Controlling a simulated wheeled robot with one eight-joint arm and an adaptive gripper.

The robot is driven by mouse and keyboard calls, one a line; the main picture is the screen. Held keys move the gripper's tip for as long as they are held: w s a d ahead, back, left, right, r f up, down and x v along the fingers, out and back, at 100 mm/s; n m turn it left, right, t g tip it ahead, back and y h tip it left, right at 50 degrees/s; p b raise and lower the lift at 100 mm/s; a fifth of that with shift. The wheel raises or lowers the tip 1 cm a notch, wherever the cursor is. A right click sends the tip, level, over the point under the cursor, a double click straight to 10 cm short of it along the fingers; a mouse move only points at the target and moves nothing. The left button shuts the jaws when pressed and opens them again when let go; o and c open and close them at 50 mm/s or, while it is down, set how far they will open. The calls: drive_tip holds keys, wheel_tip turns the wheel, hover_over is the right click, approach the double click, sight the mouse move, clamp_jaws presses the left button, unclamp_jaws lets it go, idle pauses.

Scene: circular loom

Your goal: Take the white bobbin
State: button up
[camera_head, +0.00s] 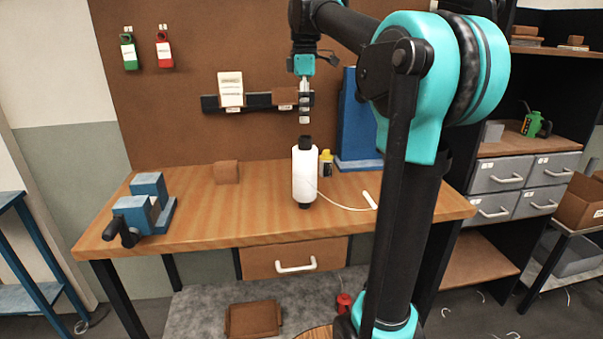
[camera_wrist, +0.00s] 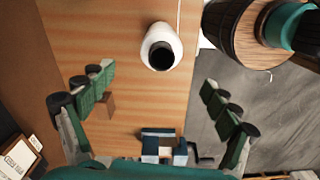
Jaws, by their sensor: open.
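The white bobbin (camera_head: 305,175) stands upright on the wooden table, with black ends at top and bottom. A white thread runs from it to the right, to a small white piece (camera_head: 369,200). My gripper (camera_head: 305,112) is above the bobbin in the head view, apart from it and empty. In the wrist view the bobbin (camera_wrist: 160,48) shows from above, beyond the fingertips and roughly midway between them. The two green-padded fingers of my gripper (camera_wrist: 157,85) are spread wide.
The table (camera_head: 255,220) also holds a blue vise (camera_head: 145,210), a brown block (camera_head: 226,172), a small yellow bottle (camera_head: 326,163) close behind the bobbin, and a blue stand (camera_head: 356,120). A pegboard (camera_head: 200,60) rises behind. The table front is mostly clear.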

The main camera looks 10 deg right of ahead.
sight(305, 158)
wheel_tip(305, 158, down, 14)
drive_tip(key=shift+s+f, duration=0.1)
drive_tip(key=shift+f, duration=0.05)
idle(0.5)
drive_tip(key=shift+c, duration=0.3)
drive_tip(key=c, duration=1.9)
